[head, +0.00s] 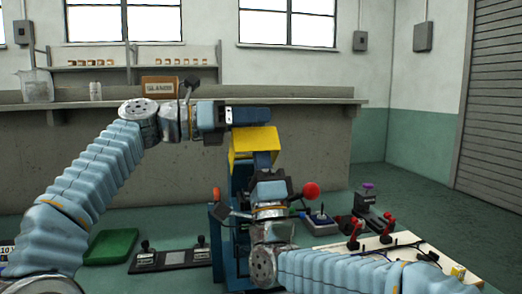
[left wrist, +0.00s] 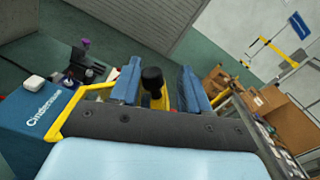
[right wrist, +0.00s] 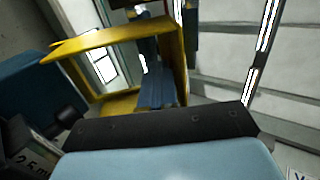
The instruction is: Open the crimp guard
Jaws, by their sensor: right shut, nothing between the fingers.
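The yellow crimp guard (head: 250,141) sits on a blue machine (head: 240,240) in the middle of the head view; it stands tilted. My left gripper (head: 262,116) is just above the guard, coming in from the left. In the left wrist view its two blue fingers stand apart, with a black knob (left wrist: 152,78) showing between them and yellow guard edges (left wrist: 75,108) around; I cannot tell whether they touch the knob. My right gripper (head: 263,160) points up in front of the guard, shut and empty. In the right wrist view its fingers (right wrist: 150,50) overlap the yellow frame (right wrist: 178,60).
A red ball knob (head: 311,190) is right of my right gripper. Right of the machine, a pale board (head: 400,255) carries red-topped fixtures. A green tray (head: 111,246) and a black-handled panel (head: 170,259) are at left. A shelf with a "GLANDS" box (head: 159,87) is behind.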

